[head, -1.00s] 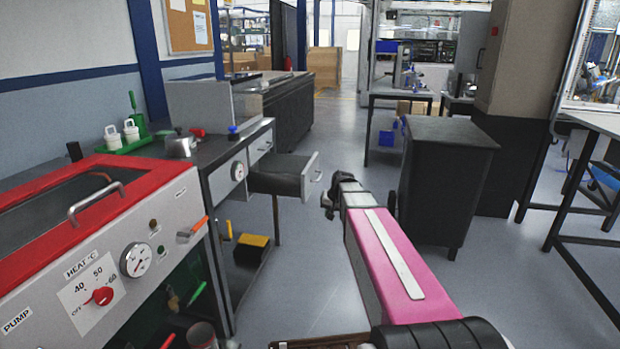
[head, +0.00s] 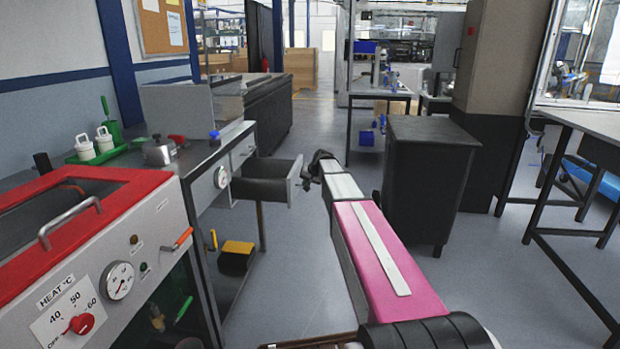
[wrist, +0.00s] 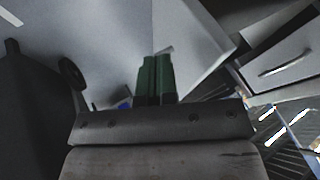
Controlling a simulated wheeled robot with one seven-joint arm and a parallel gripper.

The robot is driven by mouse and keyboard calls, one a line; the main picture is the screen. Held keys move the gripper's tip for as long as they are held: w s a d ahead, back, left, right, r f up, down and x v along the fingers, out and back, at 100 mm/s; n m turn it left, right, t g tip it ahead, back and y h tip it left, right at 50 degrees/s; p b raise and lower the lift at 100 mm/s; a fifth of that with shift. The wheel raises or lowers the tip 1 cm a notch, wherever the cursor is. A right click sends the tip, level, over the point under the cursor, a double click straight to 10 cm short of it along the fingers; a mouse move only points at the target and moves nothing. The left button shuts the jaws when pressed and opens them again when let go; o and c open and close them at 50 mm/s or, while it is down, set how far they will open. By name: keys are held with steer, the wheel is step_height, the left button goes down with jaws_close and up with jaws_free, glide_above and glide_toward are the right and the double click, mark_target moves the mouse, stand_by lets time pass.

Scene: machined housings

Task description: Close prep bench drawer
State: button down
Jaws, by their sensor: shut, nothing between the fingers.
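The prep bench (head: 205,158) stands at the left, and its drawer (head: 294,181) is pulled out to the right, its pale front facing the aisle. In the head view my gripper (head: 314,165) is at the far end of my arm, close to the drawer front on its outer side. In the wrist view the green fingers of my gripper (wrist: 155,75) are together with nothing between them, and a pale panel (wrist: 195,45), apparently the drawer front, is right beside their tips. I cannot tell whether they touch it. A closed drawer with a handle (wrist: 285,58) shows at the right.
A red-topped heated bath (head: 80,250) fills the near left. A dark cabinet (head: 430,180) stands just right of my arm. A yellow-and-black object (head: 237,255) is under the bench. Open floor (head: 295,285) lies between bench and arm.

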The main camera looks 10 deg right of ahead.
mark_target(247, 180)
steer(key=shift+w+a+f, duration=0.25)
steer(key=shift+w+a, duration=0.1)
steer(key=shift+a, duration=0.4)
steer(key=shift+w+a+f, duration=0.25)
steer(key=shift+w+a, duration=0.15)
steer(key=shift+a, duration=0.35)
steer(key=shift+w+a+f, duration=0.25)
steer(key=shift+w+a, duration=0.1)
steer(key=shift+a, duration=0.4)
steer(key=w+a, duration=0.2)
steer(key=a, duration=0.5)
steer(key=w+a, duration=0.2)
steer(key=a, duration=0.5)
steer(key=w+a, duration=0.3)
steer(key=a, duration=0.5)
steer(key=shift+w, duration=0.1)
